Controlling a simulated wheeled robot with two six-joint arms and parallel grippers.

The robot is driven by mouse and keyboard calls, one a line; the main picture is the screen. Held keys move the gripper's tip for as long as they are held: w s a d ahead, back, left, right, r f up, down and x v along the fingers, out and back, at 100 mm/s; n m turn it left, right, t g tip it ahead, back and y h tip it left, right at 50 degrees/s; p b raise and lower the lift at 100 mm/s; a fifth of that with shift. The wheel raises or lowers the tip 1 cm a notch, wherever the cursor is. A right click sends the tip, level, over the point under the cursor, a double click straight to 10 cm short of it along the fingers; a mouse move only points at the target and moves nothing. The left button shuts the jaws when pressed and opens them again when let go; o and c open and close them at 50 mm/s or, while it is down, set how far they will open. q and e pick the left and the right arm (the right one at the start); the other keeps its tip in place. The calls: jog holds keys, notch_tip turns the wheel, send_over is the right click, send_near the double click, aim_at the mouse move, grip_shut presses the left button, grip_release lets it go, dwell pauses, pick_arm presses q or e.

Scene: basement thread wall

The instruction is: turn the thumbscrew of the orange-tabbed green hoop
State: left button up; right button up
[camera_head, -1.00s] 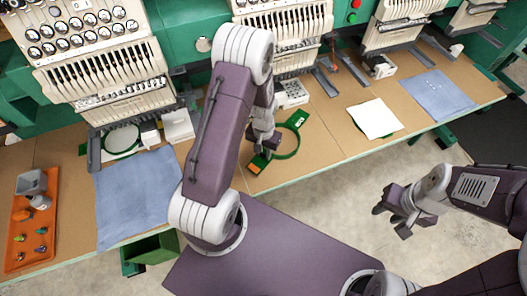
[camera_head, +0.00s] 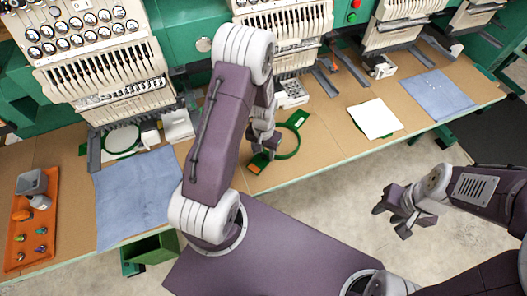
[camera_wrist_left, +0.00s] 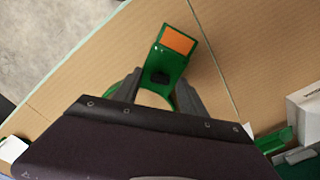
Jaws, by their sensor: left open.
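The green hoop (camera_head: 297,137) lies on the brown table, partly hidden behind my left arm. Its orange tab (camera_head: 257,164) points toward the table's front edge. In the left wrist view, the orange tab (camera_wrist_left: 178,40) sits at the end of the green bracket (camera_wrist_left: 169,64). A small dark thumbscrew (camera_wrist_left: 160,78) shows on the bracket below the tab. My left gripper (camera_wrist_left: 159,80) is open, with one finger on each side of the thumbscrew; I cannot tell whether they touch it. The left gripper (camera_head: 263,145) is partly hidden by its arm in the head view. My right gripper (camera_head: 392,213) is open and empty over the floor.
A blue cloth (camera_head: 138,197) and an orange tray (camera_head: 33,222) with small items lie left. A white sheet (camera_head: 376,119) and another blue cloth (camera_head: 437,95) lie right. Embroidery machine heads (camera_head: 105,70) stand along the back. A white box (camera_head: 291,94) stands behind the hoop.

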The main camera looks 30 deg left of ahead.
aim_at(263, 155)
pick_arm(q)
notch_tip(263, 155, up, 9)
dwell(0.3)
